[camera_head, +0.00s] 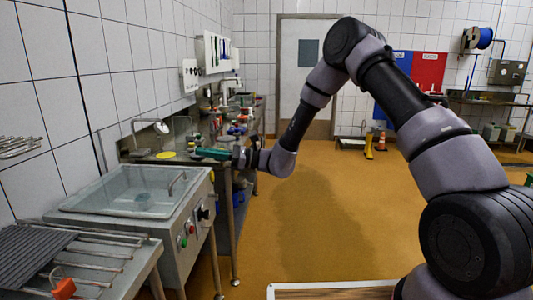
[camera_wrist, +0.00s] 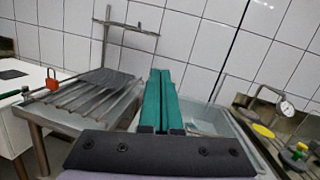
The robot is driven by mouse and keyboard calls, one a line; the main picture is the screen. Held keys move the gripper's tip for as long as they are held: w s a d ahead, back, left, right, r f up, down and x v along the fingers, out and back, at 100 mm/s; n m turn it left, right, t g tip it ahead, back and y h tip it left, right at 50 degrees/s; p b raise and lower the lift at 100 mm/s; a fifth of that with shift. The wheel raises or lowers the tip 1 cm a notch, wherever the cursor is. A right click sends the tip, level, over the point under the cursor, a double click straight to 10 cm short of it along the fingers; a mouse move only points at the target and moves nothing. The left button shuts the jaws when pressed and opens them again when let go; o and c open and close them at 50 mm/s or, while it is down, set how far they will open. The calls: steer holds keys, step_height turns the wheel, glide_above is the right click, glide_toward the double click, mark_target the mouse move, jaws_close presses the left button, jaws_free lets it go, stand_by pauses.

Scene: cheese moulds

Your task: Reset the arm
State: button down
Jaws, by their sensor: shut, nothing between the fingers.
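My arm (camera_head: 385,85) arches up from the lower right of the head view and bends down toward the left. My gripper (camera_head: 200,152) points left, above the near end of the long bench and beyond the water basin. In the wrist view my gripper (camera_wrist: 161,73) shows as two long green fingers lying side by side. They are shut with nothing between them. The fingertips are in the air and appear clear of the wall and basin.
The steel basin (camera_head: 135,188) stands at the left, with a slatted rack table (camera_head: 100,258) in front. A bench (camera_head: 240,158) with coloured items runs along the tiled wall. A dial gauge (camera_wrist: 286,108) shows at the wrist view's right. The orange floor (camera_head: 310,215) is open.

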steer(key=s+d+r+n+g+h, duration=0.2)
steer(key=s+d+r+n+h, duration=0.55)
steer(key=d+r, duration=0.35)
steer(key=s+d+r+n+t+h, duration=0.1)
steer(key=s+d+r+t+h, duration=0.1)
steer(key=d, duration=0.8)
steer(key=s+d+r+n+t+h, duration=0.1)
steer(key=s+d+r+t+h, duration=0.2)
steer(key=d, duration=0.8)
steer(key=s+d+r+n+t+h, duration=0.1)
steer(key=s+d+r+t+h, duration=0.2)
steer(key=s+d+t+h, duration=0.2)
steer(key=s+d+t, duration=0.1)
steer(key=s+d, duration=0.2)
steer(key=d, duration=0.3)
steer(key=shift+s+r+n+h, duration=0.1)
steer(key=shift+n+h, duration=0.15)
